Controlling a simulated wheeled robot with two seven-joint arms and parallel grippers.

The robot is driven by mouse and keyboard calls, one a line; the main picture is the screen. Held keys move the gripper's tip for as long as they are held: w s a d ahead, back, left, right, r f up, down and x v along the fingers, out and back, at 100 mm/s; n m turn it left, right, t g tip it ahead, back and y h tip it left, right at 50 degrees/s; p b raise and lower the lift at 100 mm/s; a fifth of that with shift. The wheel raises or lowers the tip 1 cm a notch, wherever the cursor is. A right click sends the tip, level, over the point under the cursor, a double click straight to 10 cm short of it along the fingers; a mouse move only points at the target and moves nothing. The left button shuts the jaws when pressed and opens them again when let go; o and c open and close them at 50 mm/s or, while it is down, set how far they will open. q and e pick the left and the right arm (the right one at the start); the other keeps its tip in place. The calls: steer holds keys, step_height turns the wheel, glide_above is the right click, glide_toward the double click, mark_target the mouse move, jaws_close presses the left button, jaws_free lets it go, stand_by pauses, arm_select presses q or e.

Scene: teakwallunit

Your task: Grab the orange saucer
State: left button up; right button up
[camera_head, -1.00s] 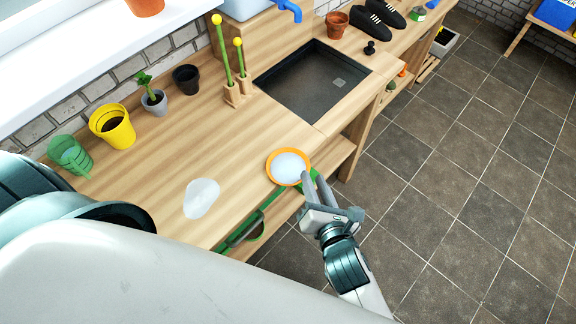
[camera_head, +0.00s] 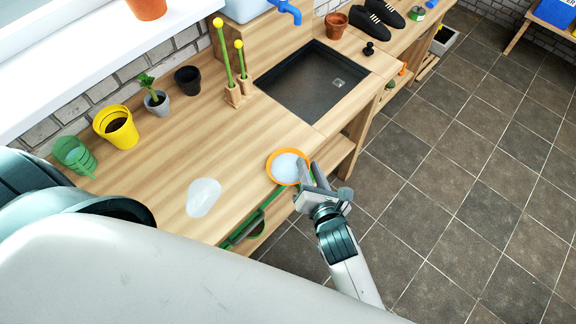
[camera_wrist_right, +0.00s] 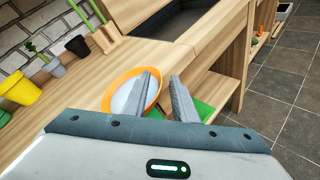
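The orange saucer (camera_head: 271,174) lies on the wooden bench near its front edge, its pale inside facing up. In the right wrist view the saucer (camera_wrist_right: 109,98) shows behind and to the left of the fingers. My right gripper (camera_head: 310,168) is at the saucer's right rim, above the bench edge. In the wrist view its two fingers (camera_wrist_right: 163,78) stand apart, with the left finger overlapping the saucer's rim. I cannot tell whether they touch it. My left gripper is out of view.
A whitish translucent piece (camera_head: 204,197) lies left of the saucer. A dark sink (camera_head: 312,82), a yellow pot (camera_head: 116,127) and a green watering can (camera_head: 73,154) are further back. A lower shelf with green items (camera_head: 243,232) sits below the bench edge.

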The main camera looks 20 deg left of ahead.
jaws_close()
stand_by(0.4)
steer(key=shift+r, duration=0.55)
steer(key=w+d+r+b, duration=0.4)
steer(key=w+d+r, duration=0.2)
steer(key=d+r, duration=0.4)
steer(key=shift+w, duration=0.2)
steer(key=shift+a, duration=0.1)
